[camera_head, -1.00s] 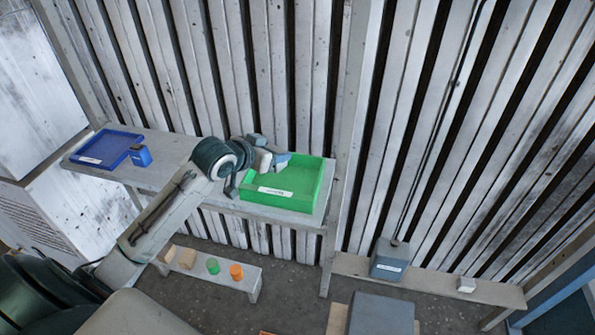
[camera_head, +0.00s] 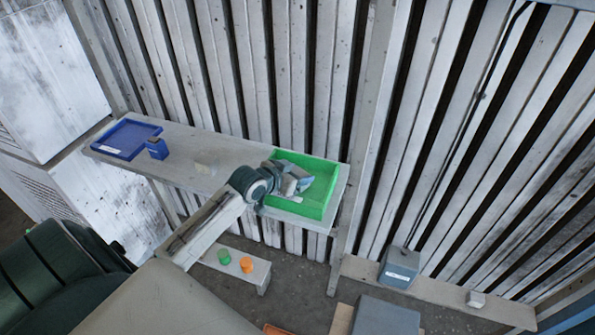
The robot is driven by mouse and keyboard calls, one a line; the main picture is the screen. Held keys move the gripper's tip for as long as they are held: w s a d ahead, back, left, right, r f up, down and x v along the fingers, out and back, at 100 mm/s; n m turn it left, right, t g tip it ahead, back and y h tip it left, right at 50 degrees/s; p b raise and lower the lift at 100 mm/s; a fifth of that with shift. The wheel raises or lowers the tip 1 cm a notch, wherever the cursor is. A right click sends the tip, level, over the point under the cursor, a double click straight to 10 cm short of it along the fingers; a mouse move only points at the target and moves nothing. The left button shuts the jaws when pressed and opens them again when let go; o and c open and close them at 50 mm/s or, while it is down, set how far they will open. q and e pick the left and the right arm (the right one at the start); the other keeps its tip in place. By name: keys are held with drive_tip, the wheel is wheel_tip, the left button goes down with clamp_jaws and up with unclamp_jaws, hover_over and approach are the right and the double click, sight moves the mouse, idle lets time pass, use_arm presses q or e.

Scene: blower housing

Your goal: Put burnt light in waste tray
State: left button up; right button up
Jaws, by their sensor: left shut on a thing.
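My left gripper (camera_head: 303,182) is over the green tray (camera_head: 323,205), at the end of the bench shelf. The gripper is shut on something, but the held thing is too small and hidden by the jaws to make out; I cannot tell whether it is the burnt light. The tray has a white label on its front wall, and my wrist hides its left part. The tray's visible right part looks empty. My right gripper is not in view.
A blue tray (camera_head: 127,139) and a small blue box (camera_head: 157,149) stand at the shelf's left end. A low bench holds a green piece (camera_head: 224,257) and an orange piece (camera_head: 247,264). A grey box (camera_head: 398,268) stands right. A slatted wall is close behind.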

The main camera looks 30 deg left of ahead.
use_arm(q)
drive_tip(key=shift+s, duration=0.1)
drive_tip(key=shift+f, duration=0.15)
drive_tip(key=o, duration=0.9)
drive_tip(key=shift+o, duration=0.6)
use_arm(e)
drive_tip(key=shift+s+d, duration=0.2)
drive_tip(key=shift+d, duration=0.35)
